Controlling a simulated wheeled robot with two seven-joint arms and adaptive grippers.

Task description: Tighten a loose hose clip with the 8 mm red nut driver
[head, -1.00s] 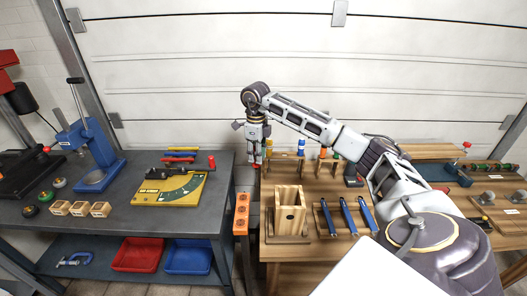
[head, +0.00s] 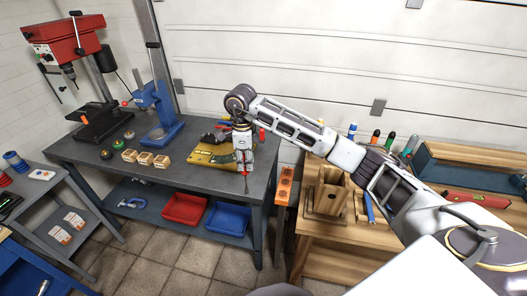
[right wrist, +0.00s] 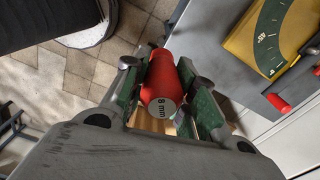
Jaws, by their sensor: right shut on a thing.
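The red nut driver (right wrist: 163,78), marked "8 mm" on its handle end, is held between the fingers of my right gripper (right wrist: 160,95) in the right wrist view. In the head view my right gripper (head: 244,168) points down, in front of the grey bench's right end. A thin dark shaft (head: 246,184) hangs below it. The yellow board with a green scale (head: 207,154) lies just left of the gripper and is partly covered by it. I cannot make out a hose clip. My left gripper is not in view.
The grey bench (head: 85,152) carries a blue press (head: 160,120), a red drill press (head: 65,40) and several small wooden blocks (head: 146,159). Red (head: 185,208) and blue (head: 228,219) bins sit below. An orange strip with holes (head: 285,185) stands between the benches.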

